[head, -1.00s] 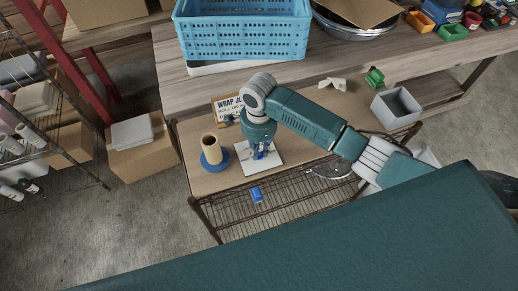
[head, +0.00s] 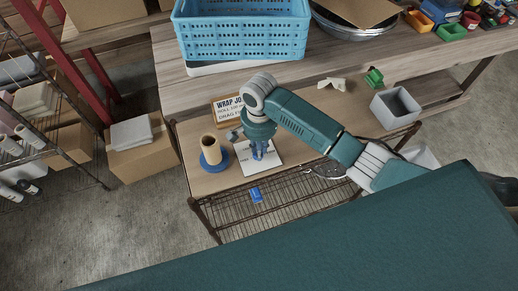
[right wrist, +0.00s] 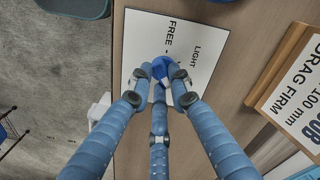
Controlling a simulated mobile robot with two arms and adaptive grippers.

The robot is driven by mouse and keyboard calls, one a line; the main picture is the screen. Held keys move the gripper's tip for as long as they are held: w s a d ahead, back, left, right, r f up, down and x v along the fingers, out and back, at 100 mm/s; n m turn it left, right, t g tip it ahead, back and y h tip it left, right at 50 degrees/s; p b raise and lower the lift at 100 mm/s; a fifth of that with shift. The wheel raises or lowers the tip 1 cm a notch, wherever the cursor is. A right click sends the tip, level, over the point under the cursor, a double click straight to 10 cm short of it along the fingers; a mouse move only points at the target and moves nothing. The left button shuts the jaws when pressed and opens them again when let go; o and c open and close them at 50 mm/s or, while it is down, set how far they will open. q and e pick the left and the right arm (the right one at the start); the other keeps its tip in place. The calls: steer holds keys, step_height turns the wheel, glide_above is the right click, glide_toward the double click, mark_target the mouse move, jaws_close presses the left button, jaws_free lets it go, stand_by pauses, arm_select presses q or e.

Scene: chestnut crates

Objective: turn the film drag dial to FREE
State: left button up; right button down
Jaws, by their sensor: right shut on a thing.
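The film drag dial (right wrist: 160,66) is a blue knob on a white plate (right wrist: 139,30). The plate also shows in the head view (head: 276,157) on the cart's top. In the right wrist view, FREE and LIGHT are printed on the plate beside the dial, with a small mark near FREE. My right gripper (right wrist: 161,82) has its blue fingers closed around the dial. It points down over the plate in the head view (head: 261,156). The fingers hide much of the dial, and I cannot read its setting. My left gripper is not in view.
A cardboard tube on a blue base (head: 211,154) stands left of the plate. A job sign (head: 226,108) reading DRAG FIRM (right wrist: 305,70) stands behind. A grey bin (head: 396,107) is at the right. A small blue object (head: 256,194) lies near the front.

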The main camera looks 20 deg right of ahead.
steer(key=n, duration=0.3)
steer(key=shift+w+n, duration=0.1)
steer(key=shift+n, duration=0.2)
steer(key=n, duration=0.3)
steer(key=shift+n, duration=0.3)
steer(key=n, duration=0.3)
steer(key=shift+w+n, duration=0.15)
steer(key=shift+n, duration=0.25)
steer(key=n, duration=0.3)
steer(key=shift+w+n, duration=0.1)
steer(key=shift+n, duration=0.2)
steer(key=n, duration=0.3)
steer(key=shift+w+n, duration=0.1)
steer(key=shift+n, duration=0.2)
steer(key=n, duration=0.3)
steer(key=shift+r+n, duration=0.1)
steer(key=shift+n, duration=0.2)
steer(key=n, duration=0.6)
steer(key=shift+w+a, duration=0.1)
steer(key=shift+a, duration=0.1)
steer(key=c, duration=1.6)
jaws_free()
